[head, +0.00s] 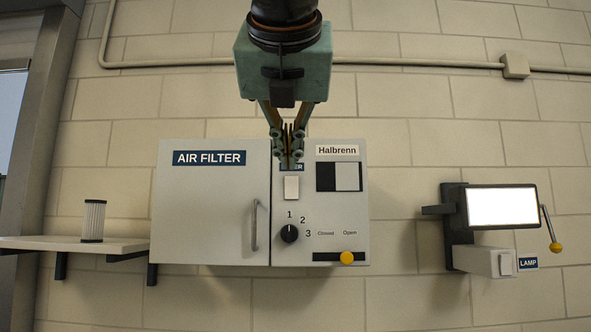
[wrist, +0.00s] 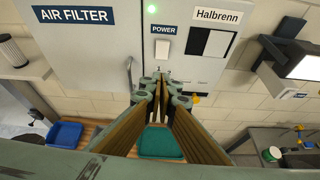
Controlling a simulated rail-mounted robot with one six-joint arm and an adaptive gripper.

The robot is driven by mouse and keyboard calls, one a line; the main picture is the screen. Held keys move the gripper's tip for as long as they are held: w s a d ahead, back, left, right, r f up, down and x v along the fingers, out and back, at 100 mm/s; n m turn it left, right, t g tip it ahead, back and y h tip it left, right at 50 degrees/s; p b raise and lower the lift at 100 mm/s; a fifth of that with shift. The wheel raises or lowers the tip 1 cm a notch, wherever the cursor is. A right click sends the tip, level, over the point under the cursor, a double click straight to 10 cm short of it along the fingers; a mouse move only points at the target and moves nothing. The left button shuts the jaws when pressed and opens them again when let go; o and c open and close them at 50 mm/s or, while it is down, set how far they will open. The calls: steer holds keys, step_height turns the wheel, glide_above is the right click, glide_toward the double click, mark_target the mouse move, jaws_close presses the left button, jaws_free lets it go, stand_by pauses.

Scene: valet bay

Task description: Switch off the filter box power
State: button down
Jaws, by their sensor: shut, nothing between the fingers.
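The filter box (head: 210,215) is a pale grey wall cabinet marked AIR FILTER, with its door closed. Its power switch (head: 291,188) is a white rocker on the right-hand panel, and it also shows in the wrist view (wrist: 162,50). The POWER label (wrist: 163,30) is above the switch, and a green light (wrist: 152,9) is lit above the label. My gripper (head: 291,160) is shut and empty. In the head view it appears just above the switch and partly covers the label. In the wrist view its tips (wrist: 157,78) appear just below the switch; contact cannot be told.
A dial (head: 289,233) and a yellow slider knob (head: 346,258) sit lower on the panel. The door handle (head: 254,225) sticks out left of them. A filter cartridge (head: 93,221) stands on the left shelf (head: 75,243). A lit lamp (head: 502,207) with its own switch (head: 505,264) is at right.

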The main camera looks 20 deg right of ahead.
steer(key=shift+w+r+n, duration=0.2)
steer(key=shift+r+n, duration=0.2)
steer(key=shift+r, duration=0.6)
steer(key=shift+w+f, duration=0.1)
steer(key=shift+w, duration=0.05)
glide_toward(290, 184)
steer(key=shift+w+f, duration=0.9)
steer(key=shift+f, duration=0.8)
steer(key=shift+w+d+r, duration=0.1)
steer(key=shift+w+d, duration=0.2)
steer(key=shift+w, duration=0.3)
steer(key=shift+w+d+r, duration=0.1)
steer(key=shift+w+d, duration=0.15)
steer(key=shift+w, duration=0.35)
steer(key=shift+w+d+r, duration=0.1)
steer(key=shift+w+d, duration=0.2)
steer(key=shift+w, duration=0.3)
